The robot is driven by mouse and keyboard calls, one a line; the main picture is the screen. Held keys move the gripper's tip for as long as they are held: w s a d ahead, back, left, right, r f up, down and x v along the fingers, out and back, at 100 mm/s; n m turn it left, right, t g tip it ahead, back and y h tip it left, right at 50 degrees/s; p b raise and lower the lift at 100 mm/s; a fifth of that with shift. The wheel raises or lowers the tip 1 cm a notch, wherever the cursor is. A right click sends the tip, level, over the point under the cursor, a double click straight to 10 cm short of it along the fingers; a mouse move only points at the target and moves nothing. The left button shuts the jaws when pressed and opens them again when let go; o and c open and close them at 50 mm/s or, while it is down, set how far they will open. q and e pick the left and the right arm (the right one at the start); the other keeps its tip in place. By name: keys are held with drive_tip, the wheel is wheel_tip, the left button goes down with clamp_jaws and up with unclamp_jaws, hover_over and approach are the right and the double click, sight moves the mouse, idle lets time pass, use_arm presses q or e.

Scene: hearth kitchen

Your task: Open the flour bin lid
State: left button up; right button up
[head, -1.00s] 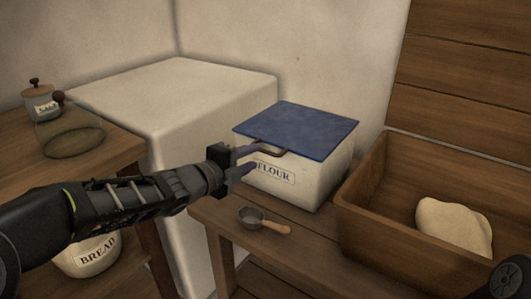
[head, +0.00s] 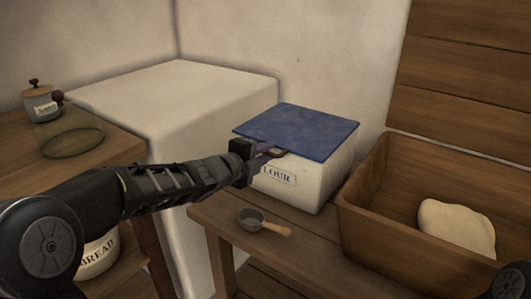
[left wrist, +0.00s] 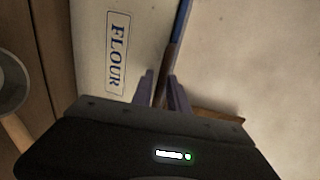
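The flour bin (head: 300,188) is a cream box labelled FLOUR, standing on the wooden bench. Its flat blue lid (head: 300,131) lies closed on top. A brown bar handle (head: 277,152) is on the lid's front edge. My left gripper (head: 268,153) is at this handle, its purple fingers close together on either side of it. In the left wrist view the fingers (left wrist: 162,88) straddle the handle (left wrist: 168,72) beside the FLOUR label; the handle is partly hidden. My right gripper is out of view.
A small metal scoop (head: 251,218) with a wooden handle lies on the bench before the bin. A wooden trough (head: 372,222) with dough (head: 456,226) stands to the right. A white block (head: 170,95) is behind left. A bread crock (head: 97,258) sits lower left.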

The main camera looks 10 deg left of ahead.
use_arm(q)
clamp_jaws()
idle(1.1)
